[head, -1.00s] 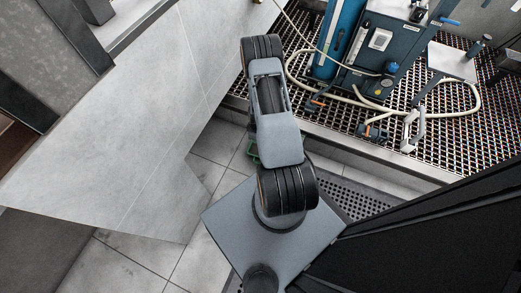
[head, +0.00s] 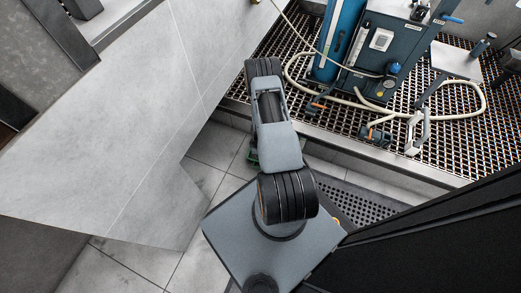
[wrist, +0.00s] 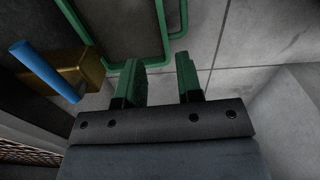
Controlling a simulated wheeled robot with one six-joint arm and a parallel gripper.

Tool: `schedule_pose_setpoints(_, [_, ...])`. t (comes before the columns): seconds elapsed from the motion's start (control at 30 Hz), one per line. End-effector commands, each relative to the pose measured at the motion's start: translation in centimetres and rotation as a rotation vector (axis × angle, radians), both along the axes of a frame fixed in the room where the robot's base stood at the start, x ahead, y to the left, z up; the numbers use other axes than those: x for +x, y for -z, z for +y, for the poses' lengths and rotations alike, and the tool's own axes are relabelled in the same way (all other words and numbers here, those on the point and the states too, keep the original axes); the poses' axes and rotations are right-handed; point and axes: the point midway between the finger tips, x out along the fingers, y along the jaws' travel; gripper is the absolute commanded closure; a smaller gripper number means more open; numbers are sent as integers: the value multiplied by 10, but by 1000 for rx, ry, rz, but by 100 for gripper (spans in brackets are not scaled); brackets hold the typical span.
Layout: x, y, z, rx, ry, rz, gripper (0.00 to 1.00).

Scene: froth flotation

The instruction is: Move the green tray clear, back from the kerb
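The green tray (wrist: 163,30) is at the top of the wrist view, cut off by the picture edge. Its rim and a thin green loop beside it show. In the head view only a small green bit of it (head: 252,156) shows past my arm, on the floor by the kerb. My gripper (wrist: 160,66) has green-padded fingers standing apart with nothing seen between them. The fingertips are close to the tray's near rim; I cannot tell whether they touch it. My arm hides the gripper in the head view.
A brass-coloured block (wrist: 72,68) with a blue rod (wrist: 45,70) is left of my fingers. The kerb (head: 340,151) edges a raised metal grating (head: 455,145) with blue equipment and hoses. Tiled floor (head: 210,150) is open left of the arm.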

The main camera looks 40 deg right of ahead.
Motion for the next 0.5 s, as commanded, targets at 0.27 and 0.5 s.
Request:
schedule_pose_setpoints(0.27, [-1, 57, 1, 1, -1, 1, 67])
schedule_pose_setpoints(0.5, [0, 88, 0, 1, -1, -1, 67])
